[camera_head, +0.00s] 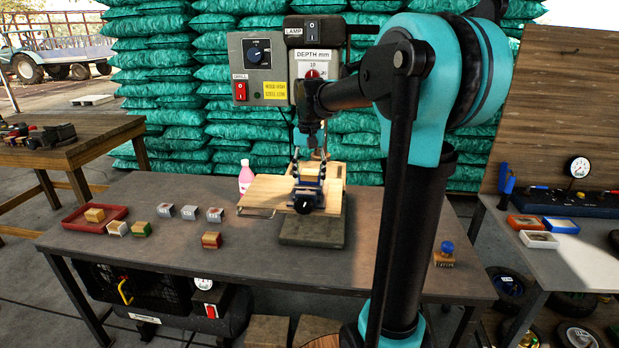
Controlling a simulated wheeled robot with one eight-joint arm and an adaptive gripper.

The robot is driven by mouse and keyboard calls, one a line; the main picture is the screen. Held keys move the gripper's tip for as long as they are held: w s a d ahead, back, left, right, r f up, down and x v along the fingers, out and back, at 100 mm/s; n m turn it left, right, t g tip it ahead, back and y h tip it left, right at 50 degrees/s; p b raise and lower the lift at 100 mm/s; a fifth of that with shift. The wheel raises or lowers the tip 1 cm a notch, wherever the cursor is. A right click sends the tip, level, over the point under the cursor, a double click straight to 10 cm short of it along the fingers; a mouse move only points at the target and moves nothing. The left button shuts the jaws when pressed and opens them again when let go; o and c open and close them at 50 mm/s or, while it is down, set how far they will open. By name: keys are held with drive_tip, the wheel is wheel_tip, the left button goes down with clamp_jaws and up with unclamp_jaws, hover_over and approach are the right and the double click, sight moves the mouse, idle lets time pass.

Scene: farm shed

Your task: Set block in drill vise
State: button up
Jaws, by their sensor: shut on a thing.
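The drill vise (306,198) is blue and dark and stands on the drill press table, under the drill head. My gripper (310,160) reaches down from above to the vise and is shut on a small wooden block (311,172). The block is at the vise jaws; whether it rests on the vise floor or is a little above it is too small to tell. My arm hides part of the drill press on the right.
The drill press control box (262,65) is behind. A red tray (95,218) with a block stands at the left of the bench (180,255). Several small blocks lie right of it. A pink bottle (246,177) stands behind the wooden board (262,192). A blue-knobbed stamp-like item (446,255) is at right.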

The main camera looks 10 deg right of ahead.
sight(309, 173)
drive_tip(key=shift+f, duration=0.3)
drive_tip(key=o, duration=1.1)
wheel_tip(309, 173, up, 8)
drive_tip(key=shift+f, duration=0.15)
